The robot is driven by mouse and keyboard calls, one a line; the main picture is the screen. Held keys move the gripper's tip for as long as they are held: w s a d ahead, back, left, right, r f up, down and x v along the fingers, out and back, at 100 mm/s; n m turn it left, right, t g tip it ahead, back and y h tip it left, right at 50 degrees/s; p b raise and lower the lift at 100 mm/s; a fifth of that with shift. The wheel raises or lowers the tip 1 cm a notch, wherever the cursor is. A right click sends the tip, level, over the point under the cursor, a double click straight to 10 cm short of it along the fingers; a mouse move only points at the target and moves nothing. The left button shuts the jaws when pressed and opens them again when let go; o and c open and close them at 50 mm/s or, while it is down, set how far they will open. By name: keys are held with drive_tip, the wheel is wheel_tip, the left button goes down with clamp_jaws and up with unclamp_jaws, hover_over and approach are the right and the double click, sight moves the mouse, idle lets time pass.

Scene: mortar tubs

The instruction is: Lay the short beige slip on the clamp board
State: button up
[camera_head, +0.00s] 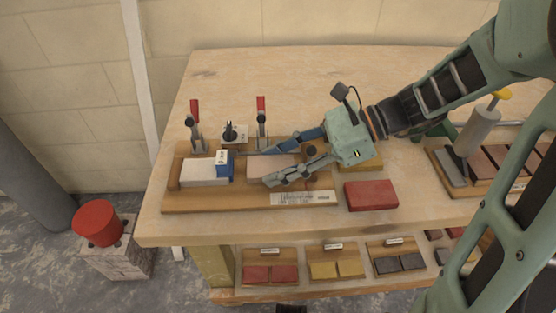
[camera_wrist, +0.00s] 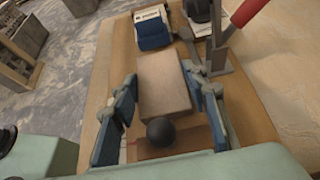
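A beige slip (camera_head: 262,167) lies flat over the wooden clamp board (camera_head: 215,201). In the wrist view the slip (camera_wrist: 163,83) sits between the two fingers of my gripper (camera_wrist: 161,92), with its far end beyond the fingertips. My gripper (camera_head: 254,167) also shows in the head view, reaching in from the right, low over the board. Its fingers are spread along the slip's two sides, with a narrow gap on the left in the wrist view. A pale block (camera_head: 202,170) lies at the board's left, against a blue labelled piece (camera_head: 224,163).
Two red-handled toggle clamps (camera_head: 194,120) (camera_head: 261,112) stand along the board's back edge. A red slip (camera_head: 371,195) lies right of the board. A tray with a caulking-like tube (camera_head: 477,132) stands further right. Labelled trays of slips fill the shelf below.

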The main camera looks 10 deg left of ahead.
sight(314, 147)
drive_tip(key=o, duration=0.4)
drive_tip(key=shift+r, duration=0.25)
drive_tip(key=p+v, duration=0.2)
drive_tip(key=v, duration=0.5)
drive_tip(key=shift+d, duration=0.3)
drive_tip(key=shift+w, duration=0.1)
